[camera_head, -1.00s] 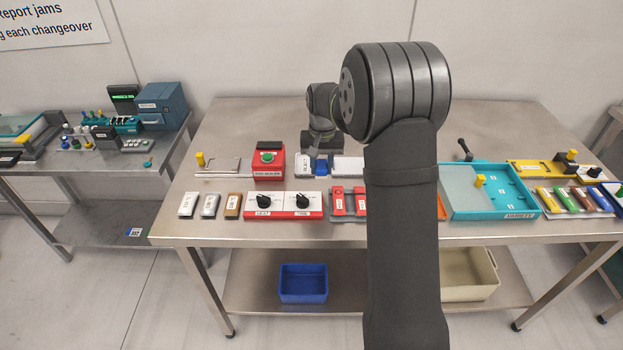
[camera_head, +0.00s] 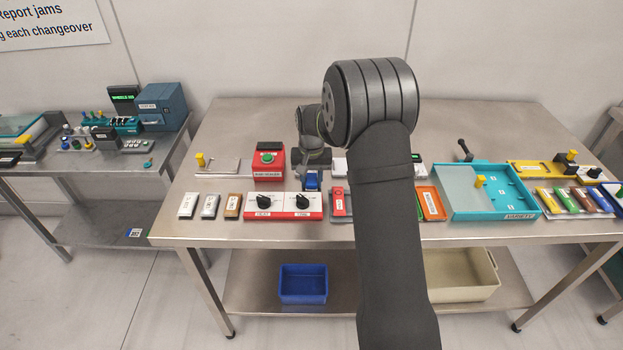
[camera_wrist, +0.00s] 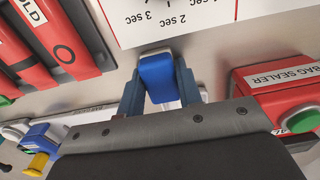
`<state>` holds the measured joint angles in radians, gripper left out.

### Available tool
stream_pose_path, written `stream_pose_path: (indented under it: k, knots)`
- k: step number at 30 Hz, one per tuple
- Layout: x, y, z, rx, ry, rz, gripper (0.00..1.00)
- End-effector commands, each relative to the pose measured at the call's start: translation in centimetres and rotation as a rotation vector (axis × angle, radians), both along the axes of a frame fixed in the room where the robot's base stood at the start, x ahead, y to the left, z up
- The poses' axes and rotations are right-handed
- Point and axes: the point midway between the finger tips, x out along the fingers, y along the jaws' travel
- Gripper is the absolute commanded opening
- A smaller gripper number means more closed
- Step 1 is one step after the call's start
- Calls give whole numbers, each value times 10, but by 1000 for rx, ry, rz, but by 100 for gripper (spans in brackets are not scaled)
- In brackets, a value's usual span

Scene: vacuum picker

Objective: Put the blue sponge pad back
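The blue sponge pad (camera_wrist: 156,78) sits between the two dark blue-grey fingers of my gripper (camera_wrist: 160,88) in the wrist view, its pale tip pointing toward the white dial panel. The fingers flank it closely and appear shut on it. In the head view, the blue pad (camera_head: 312,181) shows just behind the dial panel, right of the red bag sealer, below my wrist. How high it is above the table is hard to tell. My gripper is partly hidden by my arm there.
The red bag sealer (camera_head: 269,163) and the dial panel (camera_head: 283,205) stand close by. Red blocks (camera_head: 339,200) lie to the right, partly behind my arm. A teal tray (camera_head: 466,206) is further right. A blue bin (camera_head: 303,284) is on the lower shelf.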

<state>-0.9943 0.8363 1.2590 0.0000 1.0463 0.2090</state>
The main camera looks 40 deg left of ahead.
Motion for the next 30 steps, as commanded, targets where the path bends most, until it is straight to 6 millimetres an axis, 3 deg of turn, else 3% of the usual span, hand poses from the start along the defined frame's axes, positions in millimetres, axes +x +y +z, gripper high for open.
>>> stream_pose_path:
  k: [1,3,14,30]
  knots:
    - [0,0,0,0,0,0,42]
    - [0,0,0,0,0,0,52]
    - [0,0,7,1,-1,0,52]
    - [0,0,107,2,-1,0,52]
